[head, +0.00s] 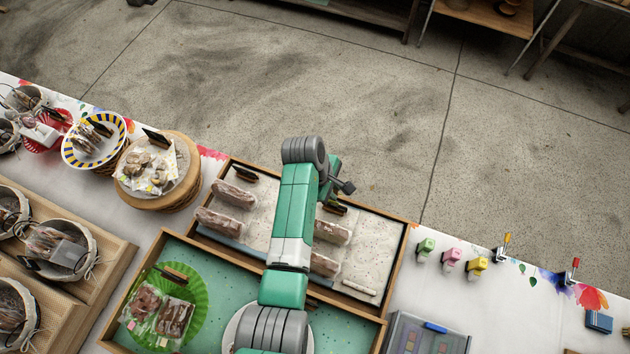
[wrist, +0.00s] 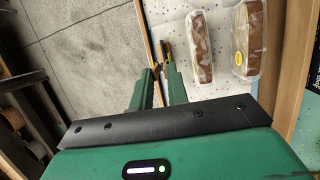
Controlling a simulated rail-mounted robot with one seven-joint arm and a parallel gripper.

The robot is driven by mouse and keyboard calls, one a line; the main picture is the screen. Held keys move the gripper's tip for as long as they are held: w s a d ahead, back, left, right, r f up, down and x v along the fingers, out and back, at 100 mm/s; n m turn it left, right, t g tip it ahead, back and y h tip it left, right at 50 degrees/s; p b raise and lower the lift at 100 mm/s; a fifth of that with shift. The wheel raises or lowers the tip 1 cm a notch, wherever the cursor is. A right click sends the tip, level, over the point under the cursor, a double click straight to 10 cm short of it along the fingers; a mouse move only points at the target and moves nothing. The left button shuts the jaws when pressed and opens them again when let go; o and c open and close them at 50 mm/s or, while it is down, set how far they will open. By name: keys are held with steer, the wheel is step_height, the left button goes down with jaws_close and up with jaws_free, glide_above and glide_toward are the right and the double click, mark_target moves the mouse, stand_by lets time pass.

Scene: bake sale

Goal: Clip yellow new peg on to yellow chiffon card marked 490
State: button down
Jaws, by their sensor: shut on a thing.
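My gripper (wrist: 159,72) has its two green fingers close together at the tray's far edge in the wrist view. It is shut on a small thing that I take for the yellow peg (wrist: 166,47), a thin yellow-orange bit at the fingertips. A dark card (wrist: 164,56) shows right by it; I cannot tell whether the peg is on the card. In the head view my arm covers most of the gripper, and a dark card (head: 335,208) stands just below it. No number is readable.
Green (head: 425,248), pink (head: 452,257) and yellow (head: 477,266) small objects stand on the white table to the right. Bare floor lies beyond the tray.

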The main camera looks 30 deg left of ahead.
steer(key=shift+s+f+b, duration=0.1)
steer(key=shift+f+b, duration=0.35)
steer(key=shift+b, duration=0.05)
steer(key=f+b, duration=0.2)
steer(key=b, duration=0.1)
steer(key=f+b, duration=0.1)
steer(key=shift+w+f, duration=0.2)
steer(key=shift+w, duration=0.1)
steer(key=shift+r, duration=0.1)
steer(key=shift+w+f, duration=0.1)
steer(key=shift+f, duration=0.3)
steer(key=shift+a+f, duration=0.1)
steer(key=shift+f, duration=0.1)
stand_by(0.5)
steer(key=shift+w+f+b, duration=0.2)
steer(key=shift+f+b, duration=1)
steer(key=shift+b, duration=0.05)
steer(key=shift+r, duration=0.1)
